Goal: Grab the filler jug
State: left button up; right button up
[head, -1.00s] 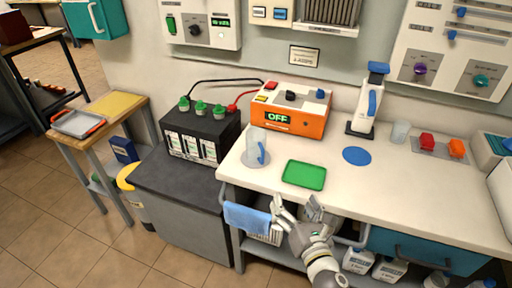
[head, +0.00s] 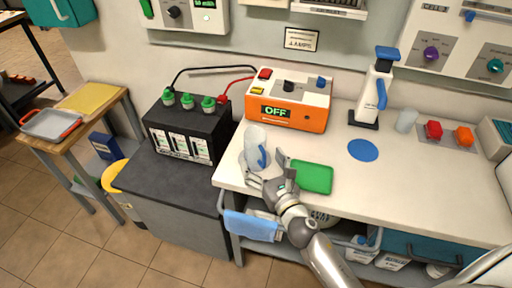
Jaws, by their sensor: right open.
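The filler jug (head: 254,138) is a clear, pale jug with a blue handle (head: 263,156). It stands upright near the front left of the white worktop (head: 330,148). My right gripper (head: 267,171) is open at the worktop's front edge, just in front of the jug. One finger shows to the right of the handle and the other lower left, below the jug. The gripper holds nothing, and I cannot tell whether a finger touches the jug. My left gripper is out of view.
A green mat (head: 313,178) lies right of the gripper. An orange OFF unit (head: 289,108) stands behind the jug, with a black battery (head: 186,132) to the left. A blue disc (head: 363,150) and a white, blue-topped device (head: 375,95) are farther right. A blue cloth (head: 252,226) hangs in front.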

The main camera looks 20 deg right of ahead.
aim_at(259, 154)
jog(key=shift+w, duration=0.7)
jog(key=w+p, duration=0.1)
jog(key=w, duration=0.3)
jog(key=shift+w, duration=0.15)
jog(key=shift+w+a+f, duration=0.1)
jog(key=shift+w+f, duration=0.05)
jog(key=shift+w, duration=0.25)
jog(key=shift+s, duration=0.1)
jog(key=shift+c, duration=2.5)
jog(key=c, duration=0.7)
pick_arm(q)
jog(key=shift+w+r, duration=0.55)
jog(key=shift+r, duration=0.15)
pick_arm(e)
jog(key=shift+o, duration=0.2)
